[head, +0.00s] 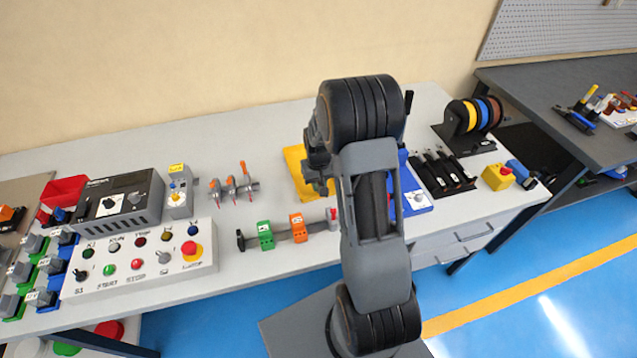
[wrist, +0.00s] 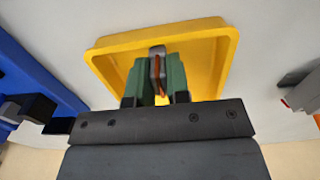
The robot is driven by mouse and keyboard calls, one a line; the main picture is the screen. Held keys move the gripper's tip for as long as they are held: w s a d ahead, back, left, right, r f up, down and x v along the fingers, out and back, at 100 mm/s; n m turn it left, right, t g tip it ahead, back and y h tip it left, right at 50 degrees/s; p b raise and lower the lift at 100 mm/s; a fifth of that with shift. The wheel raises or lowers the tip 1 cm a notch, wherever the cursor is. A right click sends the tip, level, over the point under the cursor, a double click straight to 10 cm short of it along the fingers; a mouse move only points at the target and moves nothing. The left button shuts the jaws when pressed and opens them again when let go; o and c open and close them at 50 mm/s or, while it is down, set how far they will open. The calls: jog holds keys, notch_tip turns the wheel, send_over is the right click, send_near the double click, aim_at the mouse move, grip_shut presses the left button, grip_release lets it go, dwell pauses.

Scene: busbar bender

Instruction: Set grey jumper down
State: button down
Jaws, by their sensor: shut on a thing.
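The grey jumper (wrist: 157,52) shows in the wrist view as a small piece with a grey end and a copper-brown strip. My gripper (wrist: 157,80) is shut on it with its green fingertips on either side. In the wrist view the jumper appears in front of the yellow tray (wrist: 105,62); I cannot tell whether it touches the tray. In the head view the yellow tray (head: 293,160) is partly hidden behind my arm, and my gripper (head: 322,187) shows only in part over it. The jumper cannot be made out there.
A rail with green (head: 265,235) and orange (head: 298,228) blocks lies in front of the tray. A blue fixture (head: 415,200) stands to the right, partly behind my arm. A control panel (head: 140,262) is at left.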

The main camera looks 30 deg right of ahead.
jog(key=shift+f, duration=0.1)
jog(key=shift+f, duration=0.15)
jog(key=c, duration=1.1)
grip_release()
notch_tip(320, 180, up, 12)
jog(key=s+a+r+t, duration=0.1)
jog(key=s+a+r, duration=0.1)
jog(key=s, duration=0.3)
jog(key=s+a+r+n+t, duration=0.1)
jog(key=s+a+r, duration=0.2)
jog(key=s+a, duration=0.2)
jog(key=s+a+r+t, duration=0.1)
jog(key=s+a+r, duration=0.2)
jog(key=s, duration=0.3)
jog(key=shift+s+a+r+n+t, duration=0.2)
jog(key=shift+s+a+n+t, duration=0.1)
jog(key=shift+s+a+t, duration=0.1)
jog(key=shift+w, duration=0.1)
